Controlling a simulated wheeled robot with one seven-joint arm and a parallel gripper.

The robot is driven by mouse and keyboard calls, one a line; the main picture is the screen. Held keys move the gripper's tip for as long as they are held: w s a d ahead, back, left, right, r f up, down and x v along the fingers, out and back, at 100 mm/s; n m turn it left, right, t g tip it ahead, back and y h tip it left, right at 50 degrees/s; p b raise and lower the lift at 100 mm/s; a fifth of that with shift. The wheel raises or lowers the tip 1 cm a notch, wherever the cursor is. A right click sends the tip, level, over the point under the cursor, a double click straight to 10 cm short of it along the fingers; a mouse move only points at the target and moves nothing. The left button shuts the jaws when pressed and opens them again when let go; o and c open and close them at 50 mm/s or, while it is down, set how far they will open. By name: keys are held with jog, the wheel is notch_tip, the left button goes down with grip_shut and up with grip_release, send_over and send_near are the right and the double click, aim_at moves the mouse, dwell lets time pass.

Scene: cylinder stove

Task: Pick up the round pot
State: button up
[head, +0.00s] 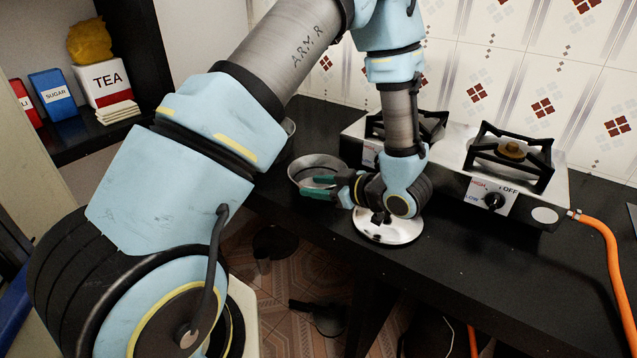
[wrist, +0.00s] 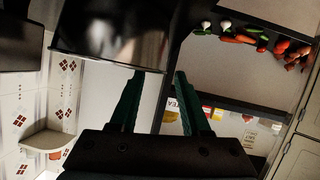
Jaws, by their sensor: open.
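The round pot (head: 316,162), a grey metal pot with an open top, stands on the black counter left of the stove in the head view. My gripper (head: 309,187) is at its near side, with the green fingers pointing left and overlapping the pot's front in the picture. The fingers are apart with nothing seen between them; whether they touch the pot cannot be told. In the wrist view my gripper (wrist: 159,78) shows both fingers spread. A dark shiny metal surface (wrist: 115,40), probably the pot, fills the top beyond the fingertips.
A shiny round lid (head: 388,236) lies on the counter below my wrist. The two-burner stove (head: 530,206) stands behind to the right with an orange hose (head: 608,255). Another metal vessel (head: 289,130) is partly hidden behind my arm.

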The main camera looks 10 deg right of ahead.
aim_at(295, 185)
jog(key=p+x, duration=0.1)
jog(key=x, duration=0.4)
jog(key=shift+f, duration=0.1)
jog(key=shift+c, duration=0.3)
grip_shut()
dwell(1.0)
